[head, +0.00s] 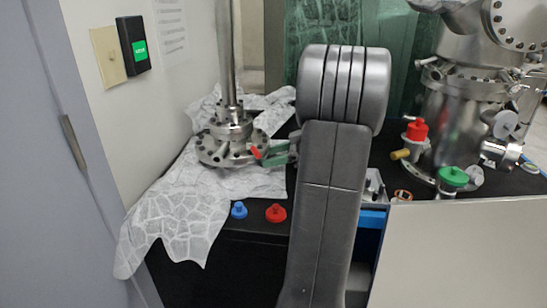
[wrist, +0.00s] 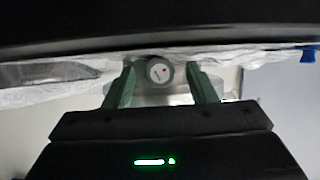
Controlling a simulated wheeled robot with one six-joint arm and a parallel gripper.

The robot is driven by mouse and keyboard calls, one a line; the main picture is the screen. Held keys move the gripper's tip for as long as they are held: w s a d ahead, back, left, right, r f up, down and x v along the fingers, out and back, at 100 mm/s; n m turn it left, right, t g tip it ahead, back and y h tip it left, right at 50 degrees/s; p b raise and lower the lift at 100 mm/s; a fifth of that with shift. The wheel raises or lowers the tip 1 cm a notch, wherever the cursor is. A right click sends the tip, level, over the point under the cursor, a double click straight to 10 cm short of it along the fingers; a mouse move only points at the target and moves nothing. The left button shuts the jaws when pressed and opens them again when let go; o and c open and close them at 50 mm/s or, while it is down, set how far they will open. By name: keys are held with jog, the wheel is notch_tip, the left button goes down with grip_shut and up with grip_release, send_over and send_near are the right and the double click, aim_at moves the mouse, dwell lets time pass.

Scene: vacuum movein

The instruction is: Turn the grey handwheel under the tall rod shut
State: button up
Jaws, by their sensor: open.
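The tall rod (head: 226,50) stands upright on a bolted steel flange (head: 232,147) at the left of the head view. My gripper (head: 270,155) has green fingers and is at the flange's right side, by a small red piece (head: 255,153). Contact cannot be told. In the head view I cannot make out the handwheel clearly.
A crumpled white sheet (head: 172,212) lies under the flange. A blue knob (head: 239,210) and a red knob (head: 276,213) stand at the black bench's front. Steel chamber parts (head: 455,110) with red and green knobs stand right. A wall (head: 145,150) bounds the left.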

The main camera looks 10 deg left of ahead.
jog(key=shift+a+f, duration=0.1)
jog(key=shift+a, duration=0.1)
jog(key=shift+c, duration=0.2)
jog(key=c, duration=0.9)
jog(key=shift+w+m+g+p, duration=0.1)
jog(key=shift+m+g+p, duration=0.4)
jog(key=shift+m+p, duration=0.25)
jog(key=shift+m, duration=0.35)
jog(key=o, duration=0.9)
jog(key=shift+o, duration=0.2)
jog(key=p+v, duration=0.1)
jog(key=v, duration=1.2)
jog(key=shift+w+d+p, duration=0.25)
jog(key=shift+d+p, duration=0.15)
jog(key=shift+d, duration=0.05)
